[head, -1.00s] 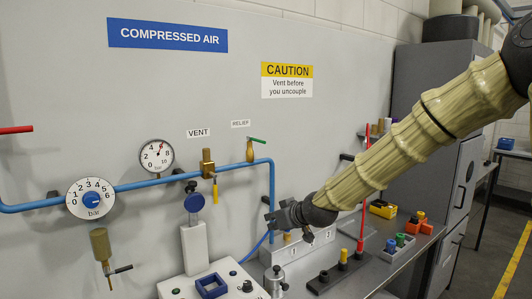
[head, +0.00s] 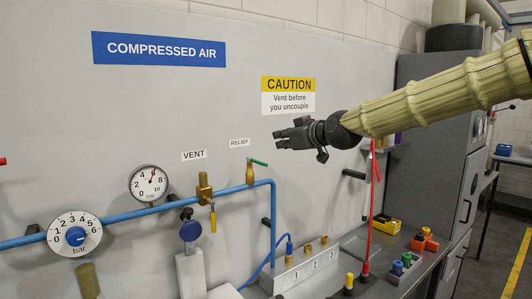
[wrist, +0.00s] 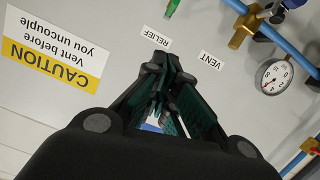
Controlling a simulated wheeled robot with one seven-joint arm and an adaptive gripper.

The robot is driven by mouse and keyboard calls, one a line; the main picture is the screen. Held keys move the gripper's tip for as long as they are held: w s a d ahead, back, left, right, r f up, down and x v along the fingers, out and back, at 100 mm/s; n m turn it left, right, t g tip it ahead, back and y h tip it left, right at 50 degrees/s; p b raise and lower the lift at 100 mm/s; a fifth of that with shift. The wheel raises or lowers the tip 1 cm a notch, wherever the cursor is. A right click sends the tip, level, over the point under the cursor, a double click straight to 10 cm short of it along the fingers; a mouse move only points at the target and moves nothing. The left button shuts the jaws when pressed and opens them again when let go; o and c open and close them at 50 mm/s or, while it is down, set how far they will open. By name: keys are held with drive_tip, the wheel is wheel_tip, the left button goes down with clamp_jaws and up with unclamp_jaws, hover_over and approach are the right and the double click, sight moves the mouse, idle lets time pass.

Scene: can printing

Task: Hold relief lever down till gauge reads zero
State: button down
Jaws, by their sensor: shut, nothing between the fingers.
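The relief lever (head: 258,162) is a green handle on a brass valve (head: 250,176) at the top of the blue pipe, below the RELIEF label. It sticks out to the right, tilted slightly down. Its green end shows at the top edge of the wrist view (wrist: 172,8). The round white gauge (head: 148,183) is left of it, its red needle up and slightly right, well above zero; the gauge also shows in the wrist view (wrist: 274,76). My gripper (head: 277,139) is shut and empty, above and right of the lever, apart from it, fingers pointing left.
The vent valve (head: 204,188) with a yellow handle stands between gauge and lever. A pressure dial (head: 75,234) is at left. Below are a numbered block (head: 300,272) and a red upright rod (head: 371,210).

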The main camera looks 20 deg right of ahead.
sight(257, 162)
drive_tip(key=w+b, duration=0.1)
drive_tip(key=b, duration=0.2)
drive_tip(key=shift+a+f, duration=0.15)
drive_tip(key=shift+f, duration=0.25)
drive_tip(key=b+x, duration=0.1)
drive_tip(key=b, duration=0.5)
drive_tip(key=shift+w+a+f+b, duration=0.1)
drive_tip(key=shift+w+a+b, duration=0.05)
drive_tip(key=shift+w+b, duration=0.15)
drive_tip(key=w+a+f, duration=0.1)
drive_tip(key=w+f, duration=0.4)
drive_tip(key=w, duration=0.2)
drive_tip(key=shift+a+p, duration=0.25)
drive_tip(key=shift+p, duration=0.1)
drive_tip(key=shift+w+f, duration=0.1)
drive_tip(key=shift+f, duration=0.1)
